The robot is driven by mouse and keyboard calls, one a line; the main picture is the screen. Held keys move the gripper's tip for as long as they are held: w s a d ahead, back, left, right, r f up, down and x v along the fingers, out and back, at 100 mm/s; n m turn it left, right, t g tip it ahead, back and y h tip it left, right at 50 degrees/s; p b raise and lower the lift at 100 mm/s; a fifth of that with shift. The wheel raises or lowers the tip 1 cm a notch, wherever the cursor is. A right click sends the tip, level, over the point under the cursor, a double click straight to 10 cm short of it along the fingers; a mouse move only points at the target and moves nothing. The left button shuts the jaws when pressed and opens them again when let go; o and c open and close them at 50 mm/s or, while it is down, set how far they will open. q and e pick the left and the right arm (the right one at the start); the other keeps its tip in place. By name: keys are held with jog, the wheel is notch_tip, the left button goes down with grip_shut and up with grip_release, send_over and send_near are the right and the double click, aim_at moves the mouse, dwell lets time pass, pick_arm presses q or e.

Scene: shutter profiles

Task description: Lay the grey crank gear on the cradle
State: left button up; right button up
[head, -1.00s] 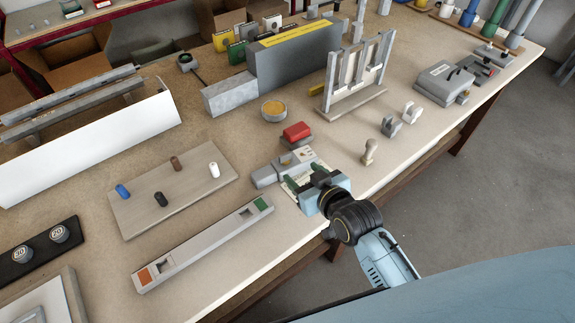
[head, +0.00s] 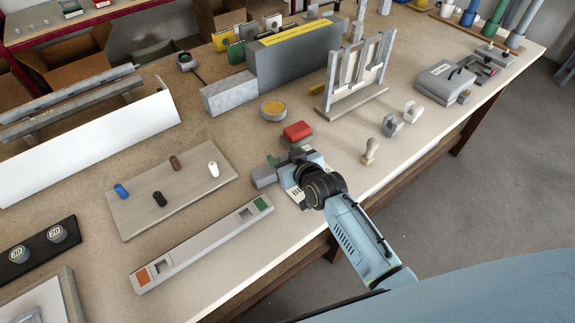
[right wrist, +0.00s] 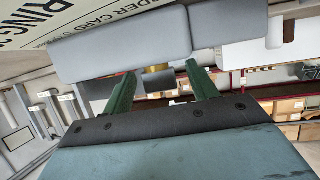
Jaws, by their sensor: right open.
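A grey blocky part, which looks like the crank gear (head: 263,177), lies on the bench just left of my right gripper. In the right wrist view, stepped grey blocks (right wrist: 125,47) cross the top, with a small brass piece (right wrist: 158,80) below them. My right gripper (head: 279,164) is open at the grey part; its green fingers (right wrist: 157,88) stand apart on either side of the brass piece in the picture, and contact cannot be told. Its wrist hides some of the part. I cannot tell which thing is the cradle. My left gripper is not in view.
A red-topped block (head: 297,131) stands just behind the gripper. A long grey tray (head: 203,245) with orange and green ends lies in front left. A peg board (head: 135,215) is left. A wooden stamp (head: 370,151) and small grey brackets (head: 391,126) stand right, near the bench edge.

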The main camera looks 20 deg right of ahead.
jog(key=shift+r, duration=0.1)
grip_shut()
dwell(0.3)
